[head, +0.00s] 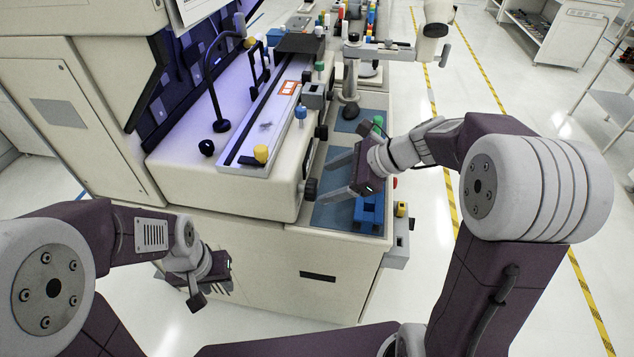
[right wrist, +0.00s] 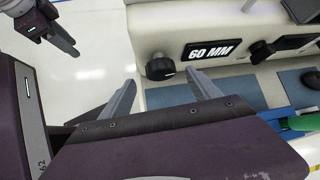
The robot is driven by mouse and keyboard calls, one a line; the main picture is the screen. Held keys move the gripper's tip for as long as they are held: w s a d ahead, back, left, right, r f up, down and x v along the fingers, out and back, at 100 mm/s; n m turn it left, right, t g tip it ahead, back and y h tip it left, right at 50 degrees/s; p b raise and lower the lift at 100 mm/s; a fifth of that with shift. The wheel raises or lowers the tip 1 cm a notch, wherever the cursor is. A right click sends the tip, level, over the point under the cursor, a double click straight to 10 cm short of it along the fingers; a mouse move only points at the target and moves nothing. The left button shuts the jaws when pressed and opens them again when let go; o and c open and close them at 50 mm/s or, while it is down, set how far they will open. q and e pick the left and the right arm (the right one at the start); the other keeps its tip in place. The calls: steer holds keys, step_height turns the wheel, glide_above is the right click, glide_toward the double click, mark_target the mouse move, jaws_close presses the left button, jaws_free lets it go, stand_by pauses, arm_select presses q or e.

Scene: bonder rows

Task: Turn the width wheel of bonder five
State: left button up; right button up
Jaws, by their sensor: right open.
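A black ribbed wheel (right wrist: 160,67) sits on the front face of the cream machine, left of a black display reading "60 MM" (right wrist: 213,49). In the head view this wheel (head: 310,189) is at the machine's lower right corner. No bonder number is readable. My right gripper (head: 326,178) is open and empty, its fingers pointing at the wheel; in the right wrist view (right wrist: 161,80) the wheel shows between and beyond the fingertips, apparently not touched. My left gripper (head: 205,283) hangs low before the machine's front, away from the wheel; its jaw opening is unclear.
A second black knob (right wrist: 261,52) is further right along the face. Below is a shelf with blue mats (right wrist: 232,90) and a blue block (head: 369,213). A microscope-like arm (head: 350,90) stands behind my right gripper. Open floor (head: 500,140) lies right.

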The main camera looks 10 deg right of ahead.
steer(key=shift+v, duration=0.95)
steer(key=shift+c, duration=0.2)
